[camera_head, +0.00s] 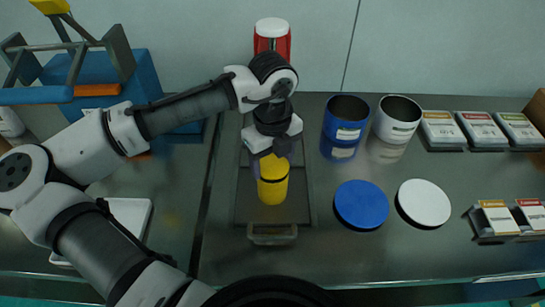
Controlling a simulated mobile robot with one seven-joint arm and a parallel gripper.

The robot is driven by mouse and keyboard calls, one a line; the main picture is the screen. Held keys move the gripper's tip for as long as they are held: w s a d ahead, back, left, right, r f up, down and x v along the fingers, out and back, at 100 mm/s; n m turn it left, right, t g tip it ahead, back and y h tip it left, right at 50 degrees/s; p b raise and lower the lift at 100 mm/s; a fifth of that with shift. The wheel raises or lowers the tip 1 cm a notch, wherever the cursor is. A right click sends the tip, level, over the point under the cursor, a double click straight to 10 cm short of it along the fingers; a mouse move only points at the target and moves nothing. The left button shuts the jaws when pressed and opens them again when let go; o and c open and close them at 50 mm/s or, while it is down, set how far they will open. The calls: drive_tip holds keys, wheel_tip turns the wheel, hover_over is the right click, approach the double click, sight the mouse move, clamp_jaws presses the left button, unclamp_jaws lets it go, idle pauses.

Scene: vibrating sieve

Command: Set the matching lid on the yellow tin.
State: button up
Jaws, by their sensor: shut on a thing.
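The yellow tin (272,193) stands upright on a dark plate at the middle of the bench. A yellow round top, which looks like the yellow lid (277,170), shows right above it, with a thin dark line between the two. My gripper (270,154) reaches down from above and is shut at the back edge of this yellow top. The fingertips are partly hidden and small. I cannot tell whether the lid rests fully on the tin or is held just above it.
An open blue tin (343,133) and an open white tin (396,120) stand to the right. A blue lid (361,204) and a white lid (424,202) lie in front of them. A red container (272,38) is behind my arm. Several labelled boxes (480,130) sit far right.

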drive_tip(key=shift+f, duration=0.55)
idle(1.8)
drive_tip(key=o, duration=1)
drive_tip(key=shift+o, duration=0.2)
drive_tip(key=shift+r, duration=0.1)
drive_tip(key=shift+r+p, duration=3.55)
drive_tip(key=shift+r, duration=0.4)
drive_tip(key=shift+f, duration=0.1)
